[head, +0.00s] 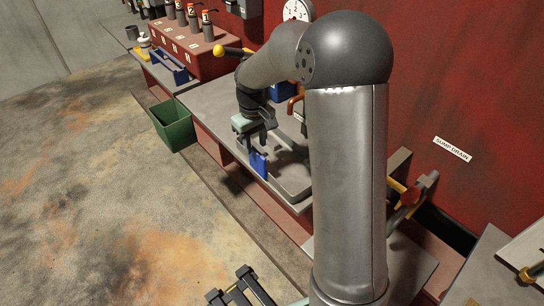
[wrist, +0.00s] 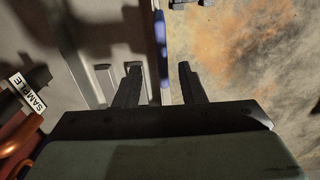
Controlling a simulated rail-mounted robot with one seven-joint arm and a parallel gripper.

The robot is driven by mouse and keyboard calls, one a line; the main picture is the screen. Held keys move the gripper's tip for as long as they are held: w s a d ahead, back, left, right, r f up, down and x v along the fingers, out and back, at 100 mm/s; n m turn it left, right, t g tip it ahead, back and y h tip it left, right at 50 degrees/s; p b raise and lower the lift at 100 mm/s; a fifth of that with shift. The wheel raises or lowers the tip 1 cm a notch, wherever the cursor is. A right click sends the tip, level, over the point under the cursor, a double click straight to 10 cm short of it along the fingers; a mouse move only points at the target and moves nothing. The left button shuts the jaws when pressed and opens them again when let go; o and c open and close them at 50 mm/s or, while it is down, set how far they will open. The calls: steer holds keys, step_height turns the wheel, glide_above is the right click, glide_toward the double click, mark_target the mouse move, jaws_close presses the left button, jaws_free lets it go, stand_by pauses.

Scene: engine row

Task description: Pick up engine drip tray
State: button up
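The drip tray (head: 292,186) is a shallow grey tray lying on the grey bench, with a blue handle (head: 258,163) on its front edge. In the wrist view, the tray (wrist: 92,45) fills the left middle and the blue handle (wrist: 161,36) shows as a narrow upright strip. My gripper (head: 257,146) is over the tray's front edge, close to the handle. In the wrist view, my gripper (wrist: 160,78) is open; the left finger is over the tray and the right finger is over the floor side. The handle's line runs between the fingers; contact cannot be told. My arm hides part of the tray.
A green bin (head: 173,124) stands on the floor at the bench's front. An orange pipe (head: 294,104) and a SAMPLE label (wrist: 28,92) are close to the tray's wall side. A SUMP DRAIN label (head: 452,149) is on the red wall. The floor at left is clear.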

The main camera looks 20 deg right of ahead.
steer(key=p, duration=0.1)
glide_above(255, 169)
steer(key=shift+w+d+f, duration=0.1)
steer(key=shift+w+f, duration=0.15)
steer(key=shift+f, duration=1.25)
steer(key=shift+w+d+f, duration=0.1)
steer(key=shift+w+f, duration=0.1)
steer(key=shift+f, duration=1.25)
jaws_close()
steer(key=shift+a, duration=0.1)
